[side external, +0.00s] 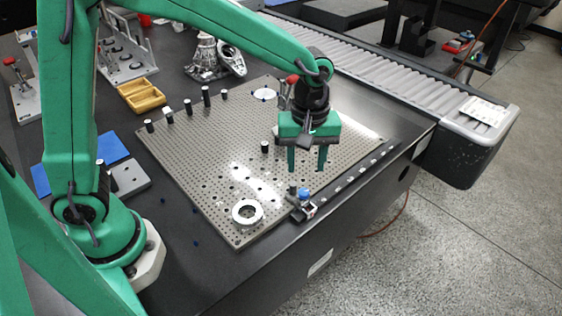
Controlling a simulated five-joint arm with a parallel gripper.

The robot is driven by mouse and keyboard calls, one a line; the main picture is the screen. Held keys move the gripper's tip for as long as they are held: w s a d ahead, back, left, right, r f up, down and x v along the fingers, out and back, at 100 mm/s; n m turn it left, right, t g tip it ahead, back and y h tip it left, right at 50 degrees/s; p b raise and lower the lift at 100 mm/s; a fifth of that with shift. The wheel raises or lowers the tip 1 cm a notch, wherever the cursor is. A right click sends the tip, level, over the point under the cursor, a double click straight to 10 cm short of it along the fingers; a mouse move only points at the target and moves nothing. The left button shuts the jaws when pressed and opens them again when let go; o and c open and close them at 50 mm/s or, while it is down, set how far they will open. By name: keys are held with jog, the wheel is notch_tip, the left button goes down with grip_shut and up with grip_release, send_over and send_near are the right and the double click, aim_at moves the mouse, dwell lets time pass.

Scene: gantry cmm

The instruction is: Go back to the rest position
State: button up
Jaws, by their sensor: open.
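My gripper (307,165) hangs at the end of my green arm, pointing down over the right part of the perforated metal plate (215,165). Its two green fingers are apart and nothing shows between them. The fingertips look a little above the plate, though the exact height is hard to tell. A metal ring (247,212) lies on the plate near its front corner, to the left of and nearer than my gripper. A small blue and dark fixture (303,204) sits at the plate's front right edge, below my gripper in the picture.
Several black pegs with light tops, one of them (206,96), stand along the plate's back left edge. Another black peg (264,147) stands near mid-plate. A yellow wooden box (141,95) and metal castings (207,58) lie behind. A grey roller conveyor (375,70) runs along the back right.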

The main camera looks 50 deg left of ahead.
dwell(0.3)
jog(key=s+a+r+m+t, duration=0.5)
jog(key=s+a+r+m, duration=0.5)
jog(key=s+a, duration=0.5)
jog(key=shift+s+r+t, duration=0.3)
jog(key=shift+r, duration=0.2)
